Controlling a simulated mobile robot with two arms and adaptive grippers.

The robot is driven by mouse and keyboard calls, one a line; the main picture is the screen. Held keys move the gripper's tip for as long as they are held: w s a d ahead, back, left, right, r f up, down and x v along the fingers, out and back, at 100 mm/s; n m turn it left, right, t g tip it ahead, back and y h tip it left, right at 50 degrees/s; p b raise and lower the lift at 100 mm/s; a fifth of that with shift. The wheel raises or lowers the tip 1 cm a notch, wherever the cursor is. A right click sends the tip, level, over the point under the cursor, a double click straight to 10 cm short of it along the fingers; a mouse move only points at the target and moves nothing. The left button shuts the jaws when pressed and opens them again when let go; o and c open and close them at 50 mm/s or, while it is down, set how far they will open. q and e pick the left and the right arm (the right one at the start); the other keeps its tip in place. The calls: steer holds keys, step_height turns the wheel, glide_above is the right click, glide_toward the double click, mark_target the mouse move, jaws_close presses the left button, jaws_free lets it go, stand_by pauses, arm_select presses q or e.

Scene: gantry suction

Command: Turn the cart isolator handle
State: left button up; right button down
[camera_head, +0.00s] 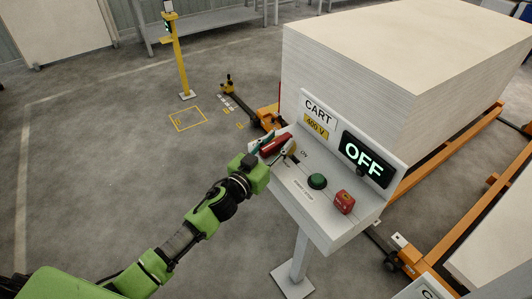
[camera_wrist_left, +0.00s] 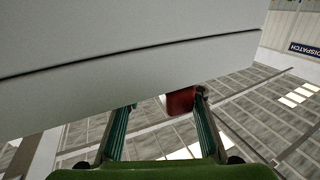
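The cart isolator handle (camera_head: 277,143) is a red bar at the left end of a grey sloped control box (camera_head: 325,228). A lit display (camera_head: 363,160) on the box's back plate reads OFF. My left gripper (camera_head: 272,149) is at the handle, with its fingers around that end of the box. In the left wrist view its teal fingers (camera_wrist_left: 163,112) stand apart. A red part (camera_wrist_left: 181,101), apparently the handle, shows between them, close to the right finger. I cannot tell whether they touch. The box's pale side hides much of that view. My right gripper is not in view.
A green button (camera_head: 317,181) and a red block-shaped control (camera_head: 344,202) sit on the same box, right of the handle. A sign (camera_head: 319,113) reads CART 400 V. Behind stands a large pale stack (camera_head: 390,80) on an orange cart.

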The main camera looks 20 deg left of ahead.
arm_select(q)
steer(key=v, duration=1)
steer(key=shift+s, duration=0.35)
steer(key=shift+a, duration=0.2)
